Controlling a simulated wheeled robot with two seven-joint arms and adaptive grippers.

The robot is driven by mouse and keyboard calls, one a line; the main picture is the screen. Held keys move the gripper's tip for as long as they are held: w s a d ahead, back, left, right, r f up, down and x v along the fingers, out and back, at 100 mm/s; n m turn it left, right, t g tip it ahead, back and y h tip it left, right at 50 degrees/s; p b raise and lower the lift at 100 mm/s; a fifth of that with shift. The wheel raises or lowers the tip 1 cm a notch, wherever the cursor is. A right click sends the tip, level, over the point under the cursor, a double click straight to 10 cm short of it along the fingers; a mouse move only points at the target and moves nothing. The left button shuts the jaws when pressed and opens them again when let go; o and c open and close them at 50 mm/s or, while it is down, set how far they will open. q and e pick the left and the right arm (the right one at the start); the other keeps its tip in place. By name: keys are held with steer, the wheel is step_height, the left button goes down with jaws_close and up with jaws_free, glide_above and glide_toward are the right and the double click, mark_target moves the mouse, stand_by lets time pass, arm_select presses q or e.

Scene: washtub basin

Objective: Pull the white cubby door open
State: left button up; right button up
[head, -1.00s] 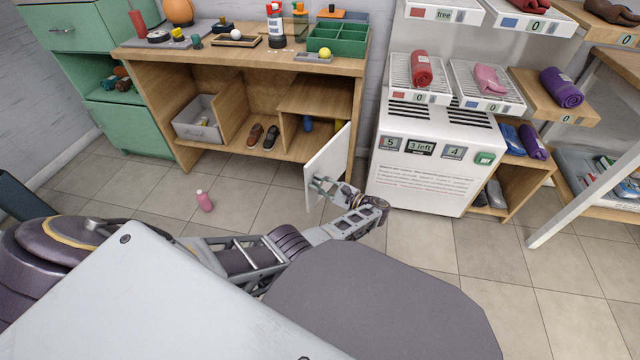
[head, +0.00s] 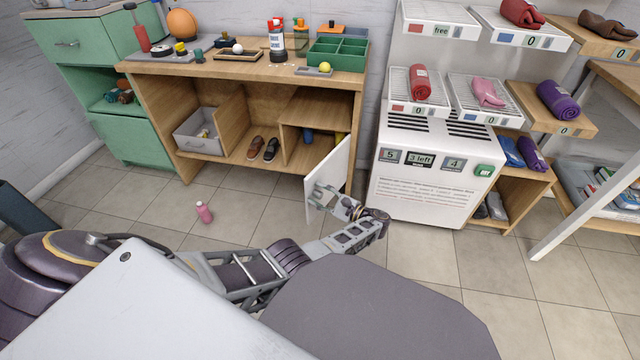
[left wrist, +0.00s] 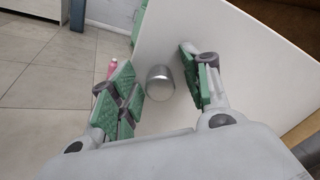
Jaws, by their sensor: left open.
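The white cubby door (head: 328,172) stands swung out from the right end of the wooden bench, with the lower cubby behind it partly visible. My left gripper (head: 323,196) is at the door's outer face, low down. In the left wrist view the door (left wrist: 225,60) fills much of the picture. A round silver knob (left wrist: 160,82) sits on it, between the open fingers of my left gripper (left wrist: 153,88). Space shows on the knob's right side; whether the left finger touches it I cannot tell. My right gripper is not in view.
The wooden bench (head: 220,69) holds a grey bin (head: 199,133) and shoes (head: 263,149) below. A white dispenser cabinet (head: 425,185) stands close to the right of the door. A pink bottle (head: 204,212) is on the otherwise clear tiled floor at left.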

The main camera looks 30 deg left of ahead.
arm_select(q)
steer(key=shift+r, duration=0.25)
steer(key=shift+r, duration=4.65)
